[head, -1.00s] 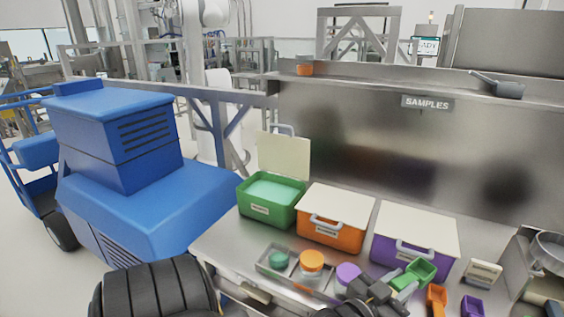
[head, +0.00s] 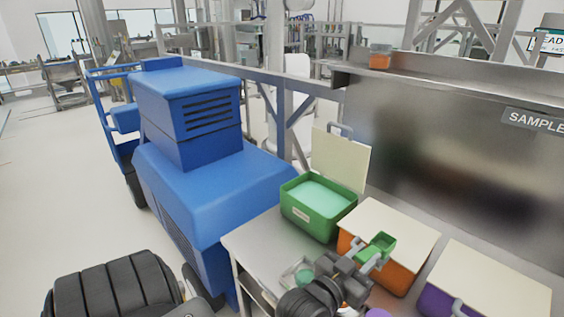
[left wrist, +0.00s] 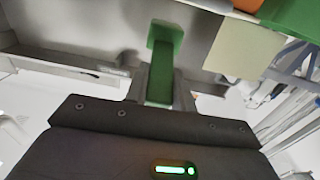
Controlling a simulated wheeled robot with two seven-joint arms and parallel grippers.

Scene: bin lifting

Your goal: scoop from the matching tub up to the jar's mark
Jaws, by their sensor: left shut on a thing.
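A green tub (head: 312,222) stands at the left of the bench with its pale lid (head: 341,160) raised and pale teal contents (head: 321,196) inside. My left gripper (head: 362,264) is shut on a green scoop (head: 382,242), held in front of the orange tub and right of the green one. In the left wrist view the scoop handle (left wrist: 160,82) sits between the fingers. I cannot tell whether the scoop holds anything. A small round greenish item (head: 300,272), perhaps the jar, is partly hidden by my left arm. The mark is not readable. My right gripper is not in view.
The orange tub (head: 402,279) and purple tub (head: 440,302) are closed under pale lids. A blue vehicle (head: 205,175) stands left of the bench. A metal back panel (head: 430,150) rises behind the tubs. Bare bench (head: 262,240) shows left of the green tub.

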